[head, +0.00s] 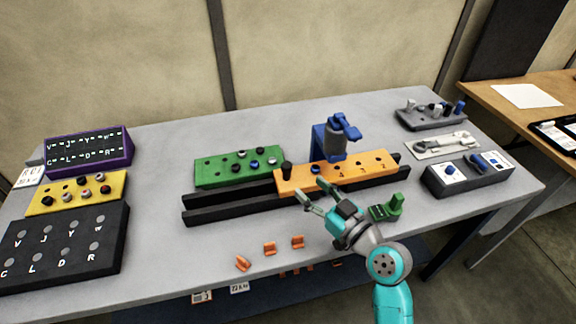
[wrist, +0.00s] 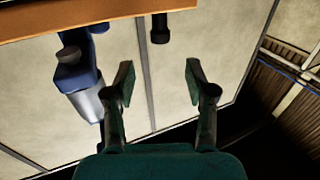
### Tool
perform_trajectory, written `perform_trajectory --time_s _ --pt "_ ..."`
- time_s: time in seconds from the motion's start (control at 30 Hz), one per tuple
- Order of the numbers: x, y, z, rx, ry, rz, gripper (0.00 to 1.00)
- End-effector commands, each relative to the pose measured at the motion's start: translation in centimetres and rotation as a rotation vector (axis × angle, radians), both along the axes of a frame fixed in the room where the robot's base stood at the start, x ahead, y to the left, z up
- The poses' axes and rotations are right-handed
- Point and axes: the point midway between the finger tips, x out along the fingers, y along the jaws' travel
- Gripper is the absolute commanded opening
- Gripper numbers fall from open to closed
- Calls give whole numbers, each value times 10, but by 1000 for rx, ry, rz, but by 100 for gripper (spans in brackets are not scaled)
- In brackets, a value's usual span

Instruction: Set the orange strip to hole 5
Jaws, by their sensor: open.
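The orange strip (head: 330,173) sits in the dark rail (head: 235,203), toward its right part. Numbers run along its top; the visible ones are too small to read surely. A black-knobbed pin (head: 287,169) stands at its left end, and a blue ring or plug shows in one hole. A blue clamp post (head: 328,141) stands behind the strip. My gripper (head: 318,196) is open and empty in front of the strip, apart from it. In the wrist view, the open fingers (wrist: 158,78) have nothing between them; the strip's edge (wrist: 60,19) and black pin (wrist: 160,28) show beyond.
A green block (head: 238,168) with pegs lies behind the rail. A small green piece (head: 386,208) stands right of my gripper. Small orange clips (head: 270,248) lie at the front edge. A grey switch box (head: 468,173) is at right; yellow (head: 62,195) and black (head: 62,250) panels are at left.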

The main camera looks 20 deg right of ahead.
Motion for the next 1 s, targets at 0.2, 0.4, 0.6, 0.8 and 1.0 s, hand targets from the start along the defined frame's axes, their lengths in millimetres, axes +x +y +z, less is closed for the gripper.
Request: perform_trajectory --time_s 0.2,0.4,0.6,0.8,1.0 --pt "29 11 0 -1 -1 4 56" --pt "63 24 0 -1 0 4 56" --pt "87 32 0 0 1 3 56" --pt "97 36 0 1 1 2 56" --pt "98 36 0 1 1 2 56"
